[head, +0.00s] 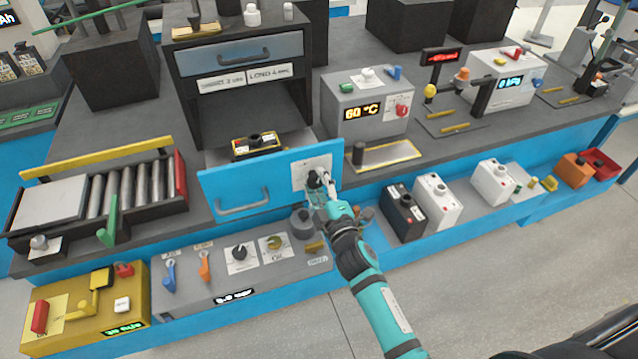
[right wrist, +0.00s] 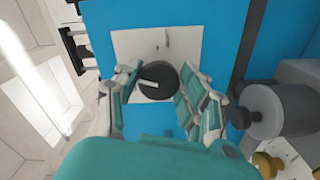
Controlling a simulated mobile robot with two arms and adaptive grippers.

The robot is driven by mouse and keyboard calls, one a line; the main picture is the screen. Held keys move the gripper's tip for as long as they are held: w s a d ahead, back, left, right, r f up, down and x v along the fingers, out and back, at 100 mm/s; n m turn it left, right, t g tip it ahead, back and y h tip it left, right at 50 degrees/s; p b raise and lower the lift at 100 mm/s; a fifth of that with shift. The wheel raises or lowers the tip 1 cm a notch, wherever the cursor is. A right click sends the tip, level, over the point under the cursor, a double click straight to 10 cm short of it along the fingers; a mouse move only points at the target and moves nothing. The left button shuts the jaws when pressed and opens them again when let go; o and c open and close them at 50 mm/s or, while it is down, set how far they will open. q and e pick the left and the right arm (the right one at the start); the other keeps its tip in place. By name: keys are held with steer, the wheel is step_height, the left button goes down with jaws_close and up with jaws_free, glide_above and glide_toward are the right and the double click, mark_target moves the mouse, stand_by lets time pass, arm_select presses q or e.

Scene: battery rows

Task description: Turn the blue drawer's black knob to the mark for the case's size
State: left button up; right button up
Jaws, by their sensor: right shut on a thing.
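The blue drawer (head: 270,185) stands pulled out below a dark cabinet, with a grey handle on its front. A dark case (head: 257,148) with yellow trim sits in it. The black knob (right wrist: 157,78) is on a white plate (right wrist: 188,42) at the right of the drawer front. A pale pointer line shows on the knob's face; I cannot read the marks on the plate. My right gripper (head: 324,184) reaches the knob from the front right, its fingers shut on it from both sides, as the right wrist view (right wrist: 160,90) shows. My left gripper is not in view.
Size labels (head: 245,76) are on the cabinet above the drawer. A grey panel with knobs and levers (head: 215,285) lies below the drawer, and a grey cylinder (head: 303,223) stands close under my right gripper. Several black and white batteries (head: 437,200) stand to the right.

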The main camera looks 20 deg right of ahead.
steer(key=m+p, duration=0.1)
steer(key=m, duration=0.5)
steer(key=shift+f+m, duration=0.15)
steer(key=shift+m, duration=0.15)
steer(key=m+p, duration=0.1)
steer(key=m, duration=0.3)
steer(key=shift+a, duration=0.1)
steer(key=shift+f+m+p, duration=0.15)
steer(key=shift+m+p, duration=0.15)
steer(key=shift+m, duration=1.3)
steer(key=shift+a, duration=0.1)
steer(key=o, duration=1.2)
steer(key=shift+c, duration=0.2)
steer(key=s, duration=1.2)
steer(key=shift+d, duration=0.2)
